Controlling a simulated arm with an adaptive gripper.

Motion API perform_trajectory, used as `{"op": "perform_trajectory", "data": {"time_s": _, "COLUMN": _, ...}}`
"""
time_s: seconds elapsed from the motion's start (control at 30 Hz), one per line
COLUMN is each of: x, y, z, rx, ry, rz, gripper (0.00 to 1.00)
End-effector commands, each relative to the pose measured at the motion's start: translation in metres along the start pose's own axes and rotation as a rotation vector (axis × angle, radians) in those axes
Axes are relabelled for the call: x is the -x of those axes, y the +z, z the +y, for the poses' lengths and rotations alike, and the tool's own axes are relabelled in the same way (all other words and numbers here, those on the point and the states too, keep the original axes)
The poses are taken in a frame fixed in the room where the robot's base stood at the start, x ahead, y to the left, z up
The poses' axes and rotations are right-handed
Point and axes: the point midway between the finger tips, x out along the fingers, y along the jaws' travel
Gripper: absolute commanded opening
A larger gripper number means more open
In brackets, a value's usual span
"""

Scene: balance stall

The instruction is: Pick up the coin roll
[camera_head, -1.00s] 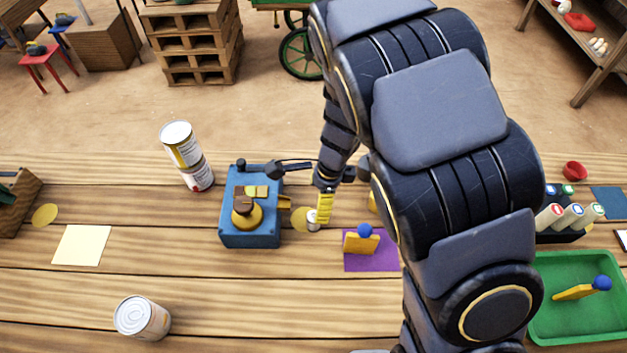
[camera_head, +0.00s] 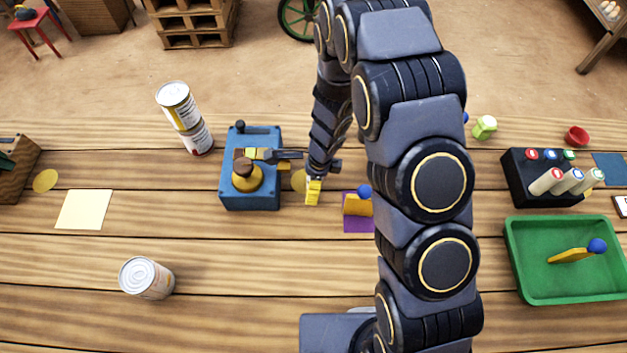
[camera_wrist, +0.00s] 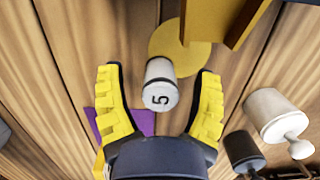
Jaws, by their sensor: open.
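A short white roll marked 5, which looks like the coin roll (camera_wrist: 161,88), is in the wrist view beside a flat yellow disc (camera_wrist: 178,50). My gripper (camera_wrist: 160,92) is open, with one yellow finger on each side of the roll and gaps showing on both sides. In the head view my yellow gripper (camera_head: 313,191) is low over the table, just right of the blue box (camera_head: 250,195). The roll is hidden there behind the fingers.
A purple mat (camera_head: 355,225) with a yellow, blue-knobbed piece (camera_head: 358,204) is close on the right. Stacked cans (camera_head: 185,118) stand at left. A white piece (camera_wrist: 272,115) and a dark one (camera_wrist: 243,150) are near the gripper in the wrist view. The front table is mostly clear.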

Motion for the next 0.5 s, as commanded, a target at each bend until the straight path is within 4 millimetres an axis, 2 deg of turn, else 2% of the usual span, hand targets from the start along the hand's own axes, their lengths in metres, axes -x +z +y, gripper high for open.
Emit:
{"op": "perform_trajectory", "data": {"time_s": 0.2, "x": -0.0007, "y": 0.0001, "z": -0.0003, "rx": 0.001, "ry": -0.001, "rz": 0.0, "gripper": 0.65}}
{"op": "perform_trajectory", "data": {"time_s": 0.23, "x": -0.0007, "y": 0.0001, "z": -0.0003, "rx": 0.001, "ry": -0.001, "rz": 0.0, "gripper": 0.61}}
{"op": "perform_trajectory", "data": {"time_s": 0.27, "x": -0.0006, "y": 0.0001, "z": -0.0004, "rx": 0.001, "ry": -0.001, "rz": 0.0, "gripper": 0.48}}
{"op": "perform_trajectory", "data": {"time_s": 0.3, "x": -0.0006, "y": 0.0001, "z": -0.0004, "rx": 0.001, "ry": -0.001, "rz": 0.0, "gripper": 0.31}}
{"op": "perform_trajectory", "data": {"time_s": 0.37, "x": -0.0006, "y": 0.0001, "z": -0.0003, "rx": 0.001, "ry": -0.001, "rz": 0.0, "gripper": 0.06}}
{"op": "perform_trajectory", "data": {"time_s": 0.4, "x": -0.0006, "y": 0.0001, "z": -0.0003, "rx": 0.001, "ry": -0.001, "rz": 0.0, "gripper": 0.0}}
{"op": "perform_trajectory", "data": {"time_s": 0.5, "x": -0.0008, "y": 0.0, "z": -0.0003, "rx": 0.0, "ry": 0.0, "rz": 0.0, "gripper": 0.0}}
